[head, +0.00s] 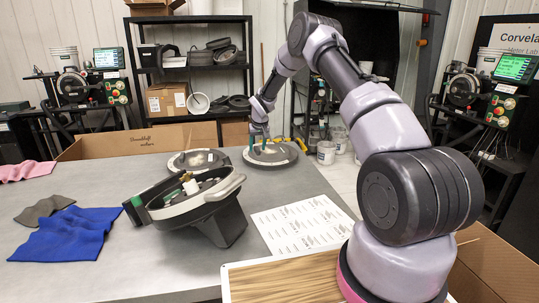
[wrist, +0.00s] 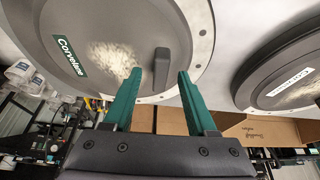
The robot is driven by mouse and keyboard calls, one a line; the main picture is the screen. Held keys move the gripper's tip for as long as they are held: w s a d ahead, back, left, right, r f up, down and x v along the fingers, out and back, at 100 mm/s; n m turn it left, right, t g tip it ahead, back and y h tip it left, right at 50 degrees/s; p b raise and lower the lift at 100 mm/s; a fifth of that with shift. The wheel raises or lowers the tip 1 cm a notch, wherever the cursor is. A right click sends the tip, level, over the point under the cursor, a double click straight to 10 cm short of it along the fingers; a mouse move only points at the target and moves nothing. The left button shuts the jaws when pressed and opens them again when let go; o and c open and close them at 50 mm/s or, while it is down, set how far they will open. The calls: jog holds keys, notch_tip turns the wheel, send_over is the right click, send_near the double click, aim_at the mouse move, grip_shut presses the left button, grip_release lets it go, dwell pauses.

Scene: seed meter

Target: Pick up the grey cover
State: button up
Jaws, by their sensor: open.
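A round grey cover (head: 272,158) lies flat on the grey table towards its far edge. It fills much of the wrist view (wrist: 105,25), with a pale rim, a worn pale patch, a green Corvelane label and a raised grey grip bar (wrist: 161,62). My gripper (head: 259,144) is over this cover, its green fingers pointing down. In the wrist view my gripper (wrist: 160,73) is open, with one finger on each side of the bar and visible gaps. A second round grey cover (head: 198,160) lies to the left; it also shows in the wrist view (wrist: 283,62).
A dark seed meter housing (head: 205,205) stands open on the table, nearer. Printed sheets (head: 298,225) lie right of it. Blue (head: 70,233), grey (head: 43,208) and pink (head: 27,171) cloths lie left. A cardboard box (head: 140,141) stands behind the table.

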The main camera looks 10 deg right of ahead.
jog(key=shift+w+f, duration=0.2)
jog(key=shift+f, duration=0.15)
grip_shut()
